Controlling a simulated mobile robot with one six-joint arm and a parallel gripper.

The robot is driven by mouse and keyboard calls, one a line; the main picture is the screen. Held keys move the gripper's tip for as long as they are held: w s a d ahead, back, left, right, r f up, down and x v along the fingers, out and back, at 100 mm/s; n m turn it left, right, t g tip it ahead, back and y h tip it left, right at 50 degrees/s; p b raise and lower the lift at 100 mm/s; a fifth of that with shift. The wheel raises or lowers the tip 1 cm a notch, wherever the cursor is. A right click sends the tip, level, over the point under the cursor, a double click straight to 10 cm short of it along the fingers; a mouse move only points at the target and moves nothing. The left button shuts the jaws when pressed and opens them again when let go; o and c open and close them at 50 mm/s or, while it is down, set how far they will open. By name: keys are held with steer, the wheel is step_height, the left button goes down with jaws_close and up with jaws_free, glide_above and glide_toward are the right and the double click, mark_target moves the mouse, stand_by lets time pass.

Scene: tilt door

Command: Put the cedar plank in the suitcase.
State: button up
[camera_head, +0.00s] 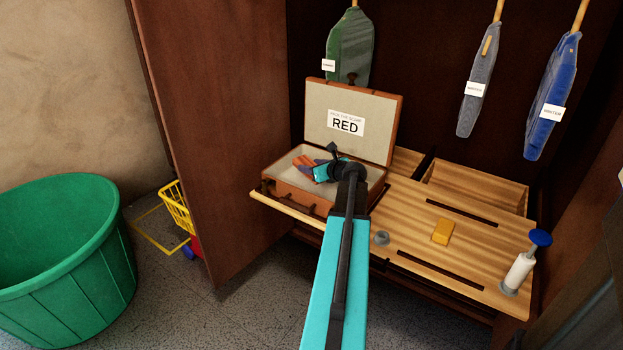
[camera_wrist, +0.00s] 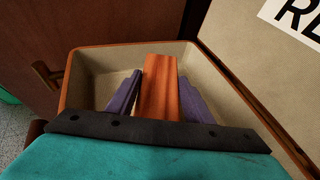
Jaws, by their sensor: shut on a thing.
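The suitcase (camera_head: 283,190) is brown with a pale lining and stands with its lid up on the left of the wooden bench. Its lid bears a white label reading RED. My gripper (camera_head: 305,163) is inside or just over the suitcase's opening. In the wrist view, its two purple fingers are shut on the cedar plank (camera_wrist: 160,88), an orange-red board between them. The suitcase's pale lined walls (camera_wrist: 90,75) surround the plank there. I cannot tell whether the plank touches the suitcase floor. The plank's near end is hidden behind my gripper.
A yellow block (camera_head: 443,231), a small grey ring-like piece (camera_head: 381,238) and a white roller with a blue knob (camera_head: 519,272) are on the wooden bench (camera_head: 410,205). Garments hang above it. A green tub (camera_head: 60,265) and a small yellow cart (camera_head: 177,208) stand left.

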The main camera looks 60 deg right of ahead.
steer(key=shift+f, duration=0.3)
steer(key=shift+f+b, duration=0.35)
steer(key=shift+f, duration=1.5)
steer(key=shift+f, duration=0.1)
steer(key=o, duration=1.2)
steer(key=p+v, duration=0.1)
steer(key=v, duration=1.1)
steer(key=shift+r, duration=0.2)
